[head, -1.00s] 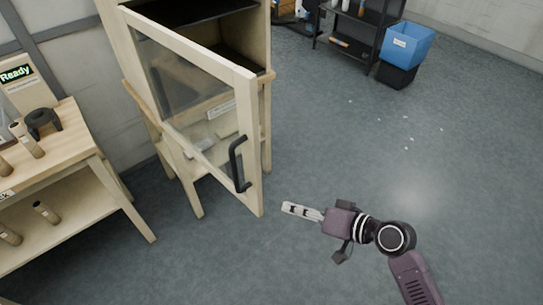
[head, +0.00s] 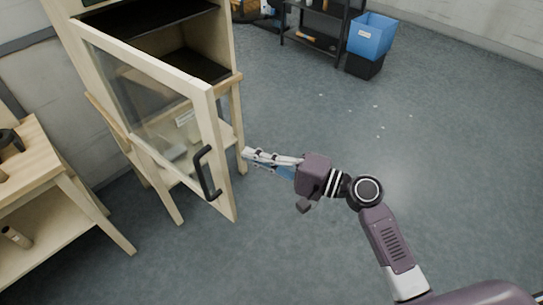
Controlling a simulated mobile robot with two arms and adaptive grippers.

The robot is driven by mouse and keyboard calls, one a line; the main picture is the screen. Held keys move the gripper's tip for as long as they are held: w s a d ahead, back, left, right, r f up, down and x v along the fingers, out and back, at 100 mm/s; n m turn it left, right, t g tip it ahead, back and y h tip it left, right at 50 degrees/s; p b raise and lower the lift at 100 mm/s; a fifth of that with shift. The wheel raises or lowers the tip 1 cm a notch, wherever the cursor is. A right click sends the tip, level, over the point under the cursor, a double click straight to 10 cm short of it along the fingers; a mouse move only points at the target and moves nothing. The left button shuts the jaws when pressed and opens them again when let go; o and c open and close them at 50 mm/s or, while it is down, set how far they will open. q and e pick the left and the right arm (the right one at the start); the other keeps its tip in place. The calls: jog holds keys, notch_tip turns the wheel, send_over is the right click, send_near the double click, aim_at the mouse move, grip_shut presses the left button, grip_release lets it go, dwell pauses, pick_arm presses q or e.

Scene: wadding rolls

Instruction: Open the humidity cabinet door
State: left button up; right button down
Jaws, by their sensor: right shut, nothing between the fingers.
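The humidity cabinet (head: 228,50) is a light wooden case on legs with dark shelves inside. Its glass-paned door (head: 212,110) stands partly open, swung out towards me, and the interior shows behind it. A black bar handle (head: 206,174) is on the door's outer face near its free edge. My right gripper (head: 248,154) is shut and empty. In the picture its tips lie just right of the door's free edge, apart from the handle; whether they touch the door I cannot tell. My left gripper is not in view.
A wooden bench (head: 60,170) with cardboard rolls stands at the left. At the back are a dark shelf rack (head: 315,42) and a blue bin (head: 370,36) on a black one. The grey floor right of the cabinet is clear apart from small white scraps.

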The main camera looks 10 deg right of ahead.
pick_arm(q)
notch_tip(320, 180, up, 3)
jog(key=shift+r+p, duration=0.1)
jog(key=shift+p, duration=1.15)
pick_arm(e)
jog(key=a, duration=0.2)
jog(key=s+a, duration=0.1)
jog(key=a, duration=0.2)
jog(key=shift+s, duration=0.15)
